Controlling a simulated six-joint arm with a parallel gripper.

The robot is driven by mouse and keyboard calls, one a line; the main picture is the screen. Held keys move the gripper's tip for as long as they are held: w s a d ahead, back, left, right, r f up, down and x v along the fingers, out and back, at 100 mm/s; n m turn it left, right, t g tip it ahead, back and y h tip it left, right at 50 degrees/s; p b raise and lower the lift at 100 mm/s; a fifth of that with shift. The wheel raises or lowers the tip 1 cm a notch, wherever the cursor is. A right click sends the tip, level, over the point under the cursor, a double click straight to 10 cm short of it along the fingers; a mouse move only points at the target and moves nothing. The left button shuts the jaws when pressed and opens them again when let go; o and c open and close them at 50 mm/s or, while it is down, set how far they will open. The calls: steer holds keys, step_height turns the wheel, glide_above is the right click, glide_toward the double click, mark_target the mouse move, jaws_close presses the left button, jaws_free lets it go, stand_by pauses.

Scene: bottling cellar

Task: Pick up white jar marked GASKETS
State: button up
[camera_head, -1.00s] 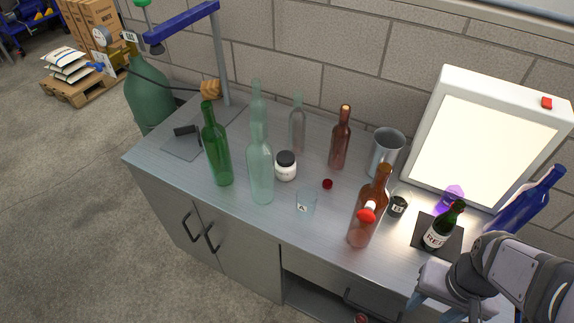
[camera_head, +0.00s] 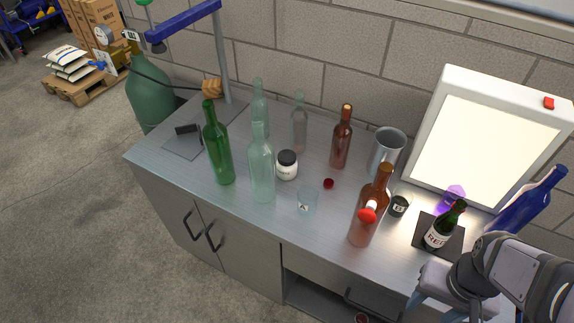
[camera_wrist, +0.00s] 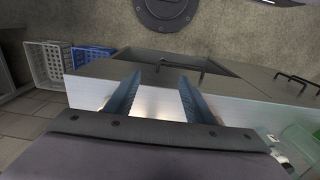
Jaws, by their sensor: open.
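The white jar (camera_head: 287,168) with a black lid stands upright on the steel counter (camera_head: 240,205), left of the middle in the head view. Its marking is too small to read. A pale clear bottle (camera_head: 261,170) stands close at its left, and a small red cap (camera_head: 328,184) lies to its right. My gripper (camera_head: 436,309) is at the lower right of the head view, far from the jar. In the wrist view my gripper (camera_wrist: 158,98) is open, with nothing between its two blue-grey fingers.
A green bottle (camera_head: 218,150), brown bottle (camera_head: 342,138), metal jug (camera_head: 385,150), labelled bottle (camera_head: 441,229) and bright light panel (camera_head: 478,140) also stand there.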

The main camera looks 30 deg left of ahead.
steer(key=w+a+r+n+t+y+p, duration=0.1)
steer(key=w+a+r+n+t, duration=0.15)
steer(key=w+a+r, duration=0.45)
steer(key=w+a+r+n+t+y+p, duration=0.1)
steer(key=w+a+r+n+t, duration=0.2)
steer(key=w, duration=0.9)
steer(key=w+a+r+n+t+y+p, duration=0.1)
steer(key=w+a+r+t, duration=0.4)
steer(key=w, duration=0.4)
steer(key=w+a+r+t+y, duration=0.1)
steer(key=w+a+r, duration=0.15)
steer(key=a, duration=0.35)
steer(key=w+a+r+t+y, duration=0.2)
steer(key=a+r, duration=0.1)
steer(key=a, duration=0.4)
steer(key=n+g+y+b, duration=0.2)
steer(key=g+y+b, duration=0.1)
steer(key=b, duration=0.6)
glide_toward(288, 162)
steer(key=w+a, duration=0.2)
steer(key=shift+w+a+f+m+p, duration=0.25)
steer(key=shift+w+a+f+p, duration=0.3)
steer(key=shift+w+f, duration=0.25)
